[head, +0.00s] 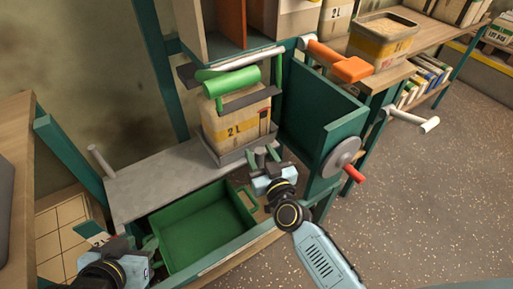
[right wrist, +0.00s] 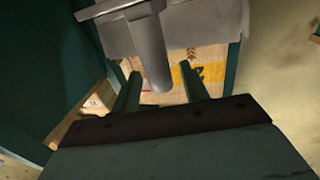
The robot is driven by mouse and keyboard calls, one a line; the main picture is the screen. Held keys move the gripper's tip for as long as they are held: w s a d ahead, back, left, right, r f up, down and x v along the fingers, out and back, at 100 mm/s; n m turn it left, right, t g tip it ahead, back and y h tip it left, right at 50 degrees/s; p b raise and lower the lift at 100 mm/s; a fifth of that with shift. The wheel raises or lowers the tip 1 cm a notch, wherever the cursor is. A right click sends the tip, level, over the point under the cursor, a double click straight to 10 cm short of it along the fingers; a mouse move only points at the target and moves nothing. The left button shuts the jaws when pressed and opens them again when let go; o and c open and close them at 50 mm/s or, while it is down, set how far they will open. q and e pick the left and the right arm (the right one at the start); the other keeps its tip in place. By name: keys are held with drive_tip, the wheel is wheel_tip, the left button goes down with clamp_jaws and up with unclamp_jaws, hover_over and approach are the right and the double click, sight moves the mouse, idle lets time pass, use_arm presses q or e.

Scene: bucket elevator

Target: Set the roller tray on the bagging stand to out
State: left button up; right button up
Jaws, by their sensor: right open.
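The grey roller tray (head: 236,152) is under a tan bag marked 2L (head: 232,122) on the bagging stand. A grey peg-like handle (right wrist: 157,65) comes from a grey plate (right wrist: 185,32) in the right wrist view. My right gripper (head: 265,155) is at the tray's front right; its open fingers (right wrist: 160,90) stand either side of the handle. I cannot tell if they touch it. My left gripper (head: 147,243) is low at the left, beside the green bin's left end; its fingers are too small and hidden to read.
A green bin (head: 203,232) sits below the grey shelf (head: 150,180). A green roller (head: 231,82) is above the bag. A green side panel (head: 315,105) with a red-handled crank (head: 343,157) stands at the right. Speckled floor (head: 430,190) is clear farther right.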

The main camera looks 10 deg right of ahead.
drive_tip(key=shift+w+a, duration=0.1)
drive_tip(key=shift+w, duration=0.4)
clamp_jaws()
